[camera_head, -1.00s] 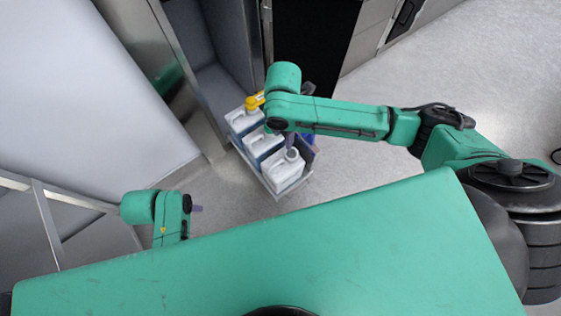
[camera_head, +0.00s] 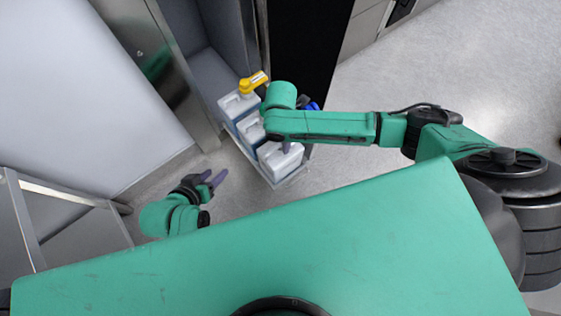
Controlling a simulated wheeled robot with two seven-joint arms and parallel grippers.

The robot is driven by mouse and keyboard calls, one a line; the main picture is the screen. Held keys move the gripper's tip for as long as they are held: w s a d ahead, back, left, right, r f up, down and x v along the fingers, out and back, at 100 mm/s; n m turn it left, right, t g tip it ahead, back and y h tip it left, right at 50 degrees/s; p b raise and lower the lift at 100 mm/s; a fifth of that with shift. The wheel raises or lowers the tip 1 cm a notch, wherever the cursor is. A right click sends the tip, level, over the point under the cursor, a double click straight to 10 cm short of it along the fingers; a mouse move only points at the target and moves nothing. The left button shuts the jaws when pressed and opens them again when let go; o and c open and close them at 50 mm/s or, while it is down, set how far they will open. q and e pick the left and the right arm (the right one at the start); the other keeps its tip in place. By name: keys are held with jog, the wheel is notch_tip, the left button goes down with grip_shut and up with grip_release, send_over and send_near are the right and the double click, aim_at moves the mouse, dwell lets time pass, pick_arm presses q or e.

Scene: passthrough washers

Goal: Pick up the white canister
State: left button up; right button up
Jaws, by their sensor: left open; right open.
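Several pale canisters stand in a row on a low tray (camera_head: 285,183) by the tall cabinet. The near one (camera_head: 277,162) looks white, with a grey handle area, and is partly covered by my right arm. A middle canister (camera_head: 248,131) and a far canister (camera_head: 236,104) stand behind it. I cannot tell which one is the task's white canister. My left gripper (camera_head: 212,177) is open and empty, left of the near canister and apart from it. My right gripper (camera_head: 286,146) is open, over the near canister; its fingers are mostly hidden under the arm, and I cannot tell whether they touch.
A yellow item (camera_head: 254,83) sits at the far canister. A blue item (camera_head: 311,106) shows behind my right arm. A metal-edged cabinet (camera_head: 180,90) borders the left, and a metal frame (camera_head: 62,195) stands lower left. Open floor (camera_head: 440,70) lies to the right.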

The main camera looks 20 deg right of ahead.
grip_shut()
jog(key=shift+r, duration=0.1)
dwell(1.2)
